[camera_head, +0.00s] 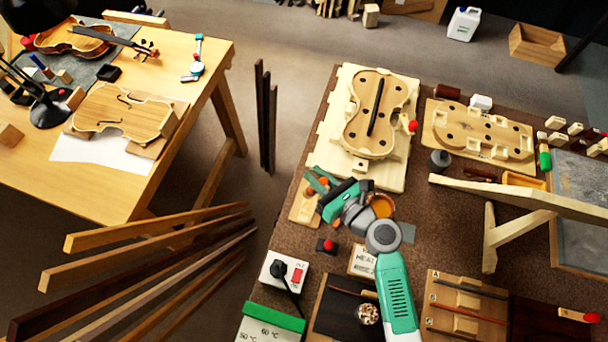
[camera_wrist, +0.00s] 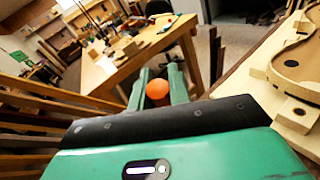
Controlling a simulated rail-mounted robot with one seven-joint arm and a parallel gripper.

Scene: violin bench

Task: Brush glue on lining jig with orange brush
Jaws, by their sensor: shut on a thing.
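My gripper (camera_head: 322,188) is shut on the orange brush. Its round orange end (camera_wrist: 157,89) shows between the two green fingers in the wrist view; its bristles are hidden. In the head view the gripper is at the left of the dark bench, over a small wooden rest (camera_head: 303,208). An orange-brown pot (camera_head: 383,206), perhaps for glue, stands just right of the gripper, partly hidden by my arm. A pale board with a violin-shaped form (camera_head: 357,120) lies behind. A lettered board (camera_head: 455,322) with dark strips lies front right. I cannot tell which is the lining jig.
A pale board with a violin-outline form (camera_head: 478,133) lies right of the first form. A sloping wooden beam on a support (camera_head: 489,245) stands at the right. A switch box (camera_head: 285,272) and a green-topped temperature box (camera_head: 272,323) are front left. Long wooden strips (camera_head: 150,240) jut in from the left.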

